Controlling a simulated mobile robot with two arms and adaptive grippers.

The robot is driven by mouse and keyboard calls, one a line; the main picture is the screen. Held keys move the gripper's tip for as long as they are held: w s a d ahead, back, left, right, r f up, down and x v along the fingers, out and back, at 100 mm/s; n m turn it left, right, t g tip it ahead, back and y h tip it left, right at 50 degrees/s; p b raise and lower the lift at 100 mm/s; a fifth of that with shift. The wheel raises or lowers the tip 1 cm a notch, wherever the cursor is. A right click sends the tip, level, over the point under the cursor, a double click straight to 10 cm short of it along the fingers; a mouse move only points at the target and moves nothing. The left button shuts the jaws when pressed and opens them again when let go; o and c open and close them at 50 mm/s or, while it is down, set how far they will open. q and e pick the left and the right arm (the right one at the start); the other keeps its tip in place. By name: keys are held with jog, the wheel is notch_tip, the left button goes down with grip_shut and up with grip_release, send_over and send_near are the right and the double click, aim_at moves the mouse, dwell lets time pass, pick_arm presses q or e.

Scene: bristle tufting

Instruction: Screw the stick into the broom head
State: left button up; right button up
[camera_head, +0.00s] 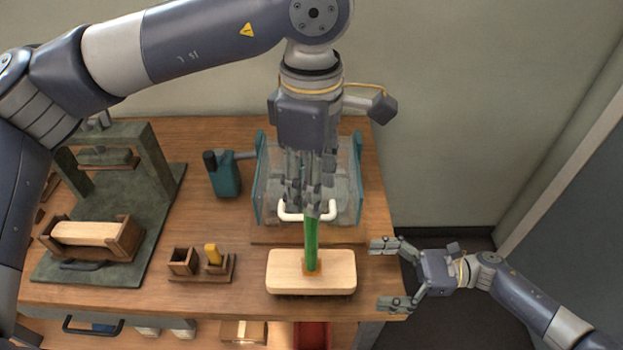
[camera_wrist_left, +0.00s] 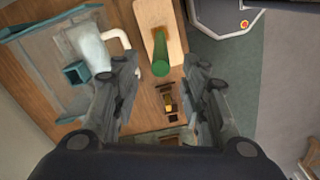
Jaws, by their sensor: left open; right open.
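The broom head (camera_head: 285,274) is a pale wooden block lying near the table's front edge, and it also shows in the left wrist view (camera_wrist_left: 174,22). A green stick (camera_head: 311,243) stands upright at an orange-brown socket on its top. How deep it sits is not visible. My left gripper (camera_head: 312,203) points down over the stick and hides its upper end. In the left wrist view the open left fingers (camera_wrist_left: 163,75) have the stick's round green end (camera_wrist_left: 160,68) between them in the picture, with gaps on both sides. My right gripper (camera_head: 386,274) is open and empty, right of the broom head.
A clear bin (camera_head: 262,190) with a white handle stands behind the broom head. A teal device (camera_head: 226,175), small wooden holders (camera_head: 184,263) with a yellow piece (camera_head: 213,254), and a dark green press (camera_head: 150,215) stand to the left. The table's right edge is close to the right gripper.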

jog(key=shift+d, duration=1.25)
